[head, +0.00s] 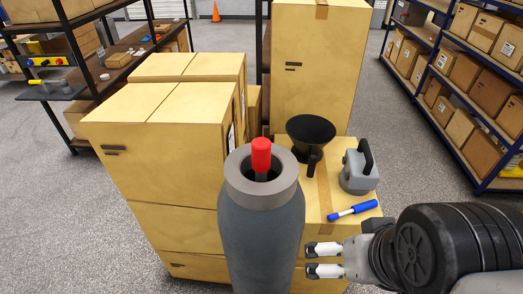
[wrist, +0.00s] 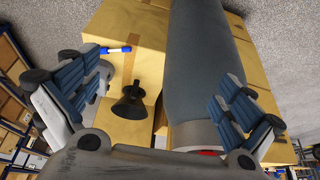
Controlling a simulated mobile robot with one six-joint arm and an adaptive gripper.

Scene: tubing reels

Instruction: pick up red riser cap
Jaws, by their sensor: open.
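The red riser cap (head: 261,155) stands upright at the mouth of a tall dark grey cylinder (head: 262,235), inside its thick grey collar (head: 261,191). In the wrist view only a sliver of the cap (wrist: 211,153) shows at the bottom, partly hidden by my gripper. The cylinder (wrist: 208,75) also shows there, running up from the bottom. My gripper (head: 314,260) is open and empty, to the right of the cylinder and lower than the cap in the head view. Its two blue-padded fingers are spread wide in the wrist view (wrist: 165,80).
Stacked boxes (head: 165,150) stand left, a tall box (head: 315,60) behind. Shelves (head: 465,80) line the right; grey floor lies between.

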